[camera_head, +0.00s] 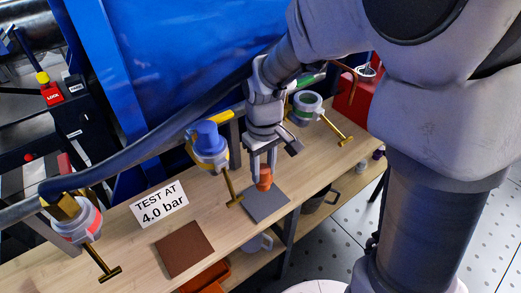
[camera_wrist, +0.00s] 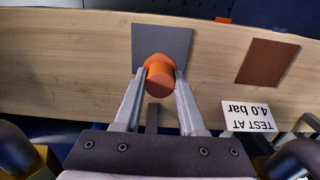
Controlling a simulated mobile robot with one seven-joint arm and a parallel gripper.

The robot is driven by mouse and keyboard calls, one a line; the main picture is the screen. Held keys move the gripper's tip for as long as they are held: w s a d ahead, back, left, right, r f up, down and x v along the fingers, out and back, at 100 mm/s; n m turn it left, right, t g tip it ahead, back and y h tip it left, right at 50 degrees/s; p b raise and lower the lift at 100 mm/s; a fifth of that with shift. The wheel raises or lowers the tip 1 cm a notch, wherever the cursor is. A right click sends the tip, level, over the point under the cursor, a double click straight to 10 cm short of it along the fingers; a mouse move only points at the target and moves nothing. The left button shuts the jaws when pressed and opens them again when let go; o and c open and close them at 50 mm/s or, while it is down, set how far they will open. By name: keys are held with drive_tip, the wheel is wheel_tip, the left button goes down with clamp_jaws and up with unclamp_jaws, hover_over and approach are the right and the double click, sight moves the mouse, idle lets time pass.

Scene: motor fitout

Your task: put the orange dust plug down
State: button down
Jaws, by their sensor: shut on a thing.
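The orange dust plug (camera_head: 265,180) is held between the two fingers of my gripper (camera_head: 262,172), which is shut on it. In the wrist view the plug (camera_wrist: 160,75) sits between the fingertips, in front of the near edge of a grey mat (camera_wrist: 176,38). In the head view the grey mat (camera_head: 267,206) lies flat on the wooden bench, just below the plug. I cannot tell whether the plug touches the mat or hangs a little above it.
A brown mat (camera_head: 184,249) and a sign reading "TEST AT 4.0 bar" (camera_head: 159,204) are on the bench (camera_head: 130,245). A blue-capped fitting (camera_head: 209,145) with a brass handle stands left of my gripper; a green-ringed fitting (camera_head: 307,107) stands behind right. Another fitting (camera_head: 78,225) is at far left.

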sight(263, 183)
drive_tip(key=shift+f+b, duration=0.8)
drive_tip(key=shift+f, duration=1.8)
drive_tip(key=shift+f, duration=0.2)
drive_tip(key=shift+c, duration=2.4)
unclamp_jaws()
drive_tip(key=shift+r, duration=0.15)
